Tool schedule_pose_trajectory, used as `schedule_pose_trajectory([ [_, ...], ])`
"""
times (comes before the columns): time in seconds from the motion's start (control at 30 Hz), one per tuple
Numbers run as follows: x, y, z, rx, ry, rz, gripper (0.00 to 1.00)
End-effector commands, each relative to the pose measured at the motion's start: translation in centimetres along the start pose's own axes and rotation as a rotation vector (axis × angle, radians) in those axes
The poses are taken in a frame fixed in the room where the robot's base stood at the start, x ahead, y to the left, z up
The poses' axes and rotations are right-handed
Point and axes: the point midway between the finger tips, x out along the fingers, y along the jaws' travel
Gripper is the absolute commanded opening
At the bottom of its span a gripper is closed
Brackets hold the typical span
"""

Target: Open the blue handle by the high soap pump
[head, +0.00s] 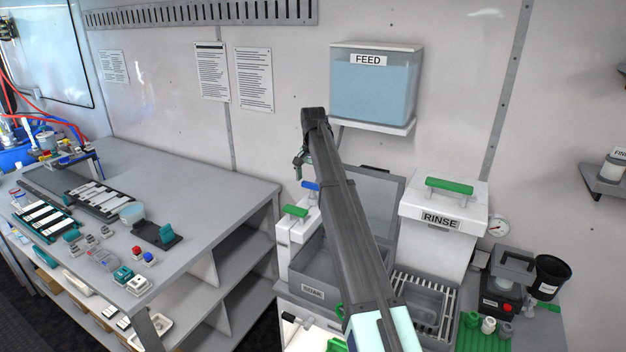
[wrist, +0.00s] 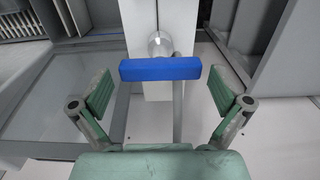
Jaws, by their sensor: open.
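The blue handle (head: 310,186) is a small bar at the top of a white upright unit (head: 303,222), left of the grey lidded sink. In the wrist view the blue handle (wrist: 160,69) lies crosswise in front of a white post (wrist: 160,25), with a clear rounded part behind it. My gripper (wrist: 159,90) is open, with one green finger pad off each end of the handle and a gap on both sides. In the head view my gripper (head: 303,160) is just above the blue handle, partly hidden by my arm. I cannot tell which part is the soap pump.
A green handle (head: 295,211) sits just in front of the blue one. The grey SOAK basin (head: 312,291) and white RINSE box (head: 441,225) stand to the right, partly behind my arm. The FEED tank (head: 373,88) hangs on the wall above. A grey workbench (head: 190,190) is at left.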

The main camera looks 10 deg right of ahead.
Motion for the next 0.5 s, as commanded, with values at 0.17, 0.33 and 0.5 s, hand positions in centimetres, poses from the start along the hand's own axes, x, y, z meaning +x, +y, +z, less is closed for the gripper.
schedule_pose_trajectory([
  [0.17,0.29,0.0,-0.01,0.0,0.001,0.0,1.0],
  [0.33,0.29,-0.01,-0.01,0.0,0.001,0.0,0.93],
  [0.5,0.29,0.0,-0.01,0.0,0.0,0.0,0.53],
])
